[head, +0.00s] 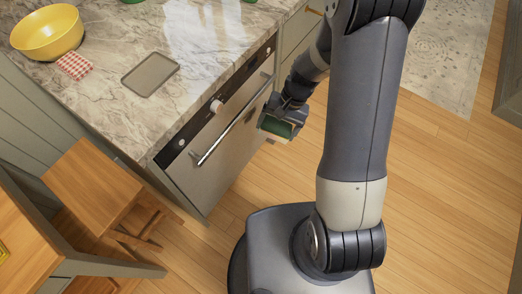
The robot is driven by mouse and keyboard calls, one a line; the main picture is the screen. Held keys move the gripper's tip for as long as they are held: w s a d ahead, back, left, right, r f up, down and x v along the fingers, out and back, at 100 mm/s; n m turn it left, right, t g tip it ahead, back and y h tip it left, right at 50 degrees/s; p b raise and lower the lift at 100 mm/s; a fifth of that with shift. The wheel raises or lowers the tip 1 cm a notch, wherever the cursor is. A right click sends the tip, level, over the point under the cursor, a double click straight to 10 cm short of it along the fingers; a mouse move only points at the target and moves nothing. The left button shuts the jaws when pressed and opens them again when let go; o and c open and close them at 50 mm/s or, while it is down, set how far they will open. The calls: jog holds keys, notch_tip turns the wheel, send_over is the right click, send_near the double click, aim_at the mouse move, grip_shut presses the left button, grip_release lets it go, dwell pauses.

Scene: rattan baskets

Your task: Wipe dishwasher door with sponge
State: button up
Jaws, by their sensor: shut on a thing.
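The dishwasher door (215,158) is a steel front panel under the marble counter, with a long bar handle (232,120) and a dark control strip along its top. It is closed. My gripper (281,124) is in front of the right part of the door, close to its edge. It is shut on a sponge (279,129), which shows as a green face with a pale edge. Whether the sponge touches the door cannot be told from this view. Part of the door's right side is hidden behind my gripper and arm.
The marble counter (110,110) holds a yellow bowl (48,40), a red checked cloth (74,66) and a grey tray (150,75). A wooden stool (95,185) and a table (30,225) stand at the lower left. Wooden floor (420,180) is clear to the right.

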jog(key=s+a+f+m+y+b, duration=0.1)
jog(key=a+f+m+y+b, duration=0.3)
jog(key=f+b, duration=0.4)
jog(key=m+t+y+b, duration=0.6)
jog(key=m+t+b, duration=0.5)
jog(key=b, duration=1.5)
send_near(238, 128)
jog(key=shift+w+a+f+n+t+p, duration=0.2)
jog(key=shift+w+a+n+t, duration=0.15)
jog(key=shift+a, duration=0.3)
jog(key=shift+w+a+f+n+t+p, duration=0.2)
jog(key=shift+a+n+t+p, duration=0.1)
jog(key=shift+a, duration=0.4)
jog(key=shift+w+a+f+n+t+p, duration=0.2)
jog(key=shift+w+a+n+t, duration=0.15)
jog(key=shift+a, duration=0.3)
jog(key=shift+b+x, duration=0.3)
jog(key=shift+x, duration=0.65)
